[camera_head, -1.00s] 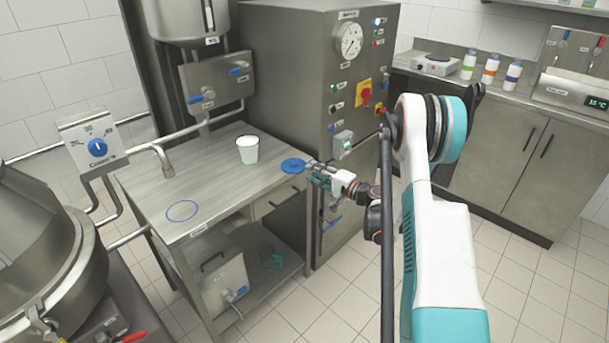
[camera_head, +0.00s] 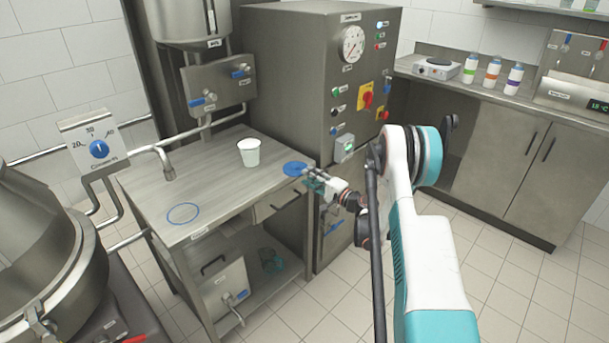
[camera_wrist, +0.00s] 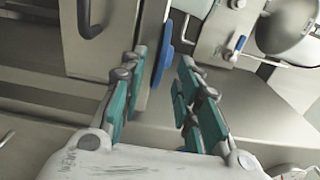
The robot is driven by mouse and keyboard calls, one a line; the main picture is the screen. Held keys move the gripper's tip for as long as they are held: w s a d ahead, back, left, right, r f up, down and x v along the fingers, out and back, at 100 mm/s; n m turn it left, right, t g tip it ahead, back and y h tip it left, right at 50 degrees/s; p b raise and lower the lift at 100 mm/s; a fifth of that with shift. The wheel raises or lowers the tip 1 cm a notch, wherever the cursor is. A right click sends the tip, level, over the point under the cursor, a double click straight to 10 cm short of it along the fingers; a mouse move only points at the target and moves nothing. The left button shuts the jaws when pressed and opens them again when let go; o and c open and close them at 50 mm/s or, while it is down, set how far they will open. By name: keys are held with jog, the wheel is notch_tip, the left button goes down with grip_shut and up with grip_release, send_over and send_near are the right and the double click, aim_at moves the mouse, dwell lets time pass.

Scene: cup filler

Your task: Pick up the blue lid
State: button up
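The blue lid (camera_head: 295,169) is a flat disc at the right corner of the steel table, by its edge. In the wrist view the lid (camera_wrist: 164,64) shows almost edge-on, in the gap ahead between the fingers and nearer the left finger. My gripper (camera_head: 309,175) is at the lid's right side in the head view, at about table height. In the wrist view my gripper (camera_wrist: 163,70) is open, with a clear gap between its teal-padded fingers. Whether a finger touches the lid cannot be told.
A white cup (camera_head: 249,153) stands upright on the table (camera_head: 215,182), left of the lid. A blue ring mark (camera_head: 183,213) is at the table's front left. A steel control cabinet (camera_head: 300,75) rises close behind the lid. The tabletop between cup and ring is clear.

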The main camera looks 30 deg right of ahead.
aim_at(295, 167)
jog(key=shift+x, duration=1.2)
jog(key=shift+c, duration=0.6)
grip_shut()
notch_tip(295, 167, up, 2)
jog(key=shift+r+p, duration=0.2)
jog(key=shift+p, duration=0.25)
